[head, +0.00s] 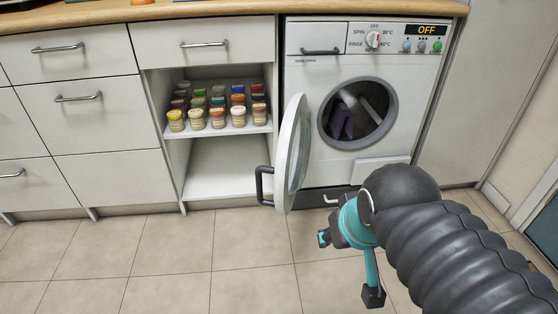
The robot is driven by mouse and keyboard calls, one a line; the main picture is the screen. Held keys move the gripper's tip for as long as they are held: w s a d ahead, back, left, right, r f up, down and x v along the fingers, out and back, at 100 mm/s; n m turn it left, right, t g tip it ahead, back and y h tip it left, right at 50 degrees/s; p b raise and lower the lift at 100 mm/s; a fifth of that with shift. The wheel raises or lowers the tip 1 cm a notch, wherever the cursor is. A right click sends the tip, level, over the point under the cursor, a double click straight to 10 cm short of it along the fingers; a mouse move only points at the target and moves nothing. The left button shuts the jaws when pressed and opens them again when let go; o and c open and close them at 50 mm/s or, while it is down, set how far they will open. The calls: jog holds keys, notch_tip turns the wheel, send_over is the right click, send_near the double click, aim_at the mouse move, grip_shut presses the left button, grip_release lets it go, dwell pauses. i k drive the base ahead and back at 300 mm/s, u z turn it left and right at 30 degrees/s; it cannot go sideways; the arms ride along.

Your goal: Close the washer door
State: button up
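The white washer (408,62) stands under the counter on the right. Its round door (291,155) is open, swung out to the left and seen nearly edge-on. A dark handle (260,186) sticks out from the door's outer left side. The round opening (391,112) has a grey rim, and dark purple and pale items show inside. My gripper (348,267) is over the floor in front of the washer, to the right of the door and lower in the picture. Its dark fingertips are spread wide apart with nothing between them. It appears apart from the door.
An open shelf cabinet (225,170) with several small jars (217,110) stands left of the washer, partly behind the door. White drawers (75,105) fill the left. A wooden counter (200,9) runs above. The tiled floor (150,262) in front is clear. A wall is on the right.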

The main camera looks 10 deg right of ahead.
aim_at(296, 114)
jog(key=u, duration=1.5)
jog(key=i, duration=1.3)
jog(key=z, duration=3.05)
jog(key=k, duration=0.85)
jog(key=u, duration=0.3)
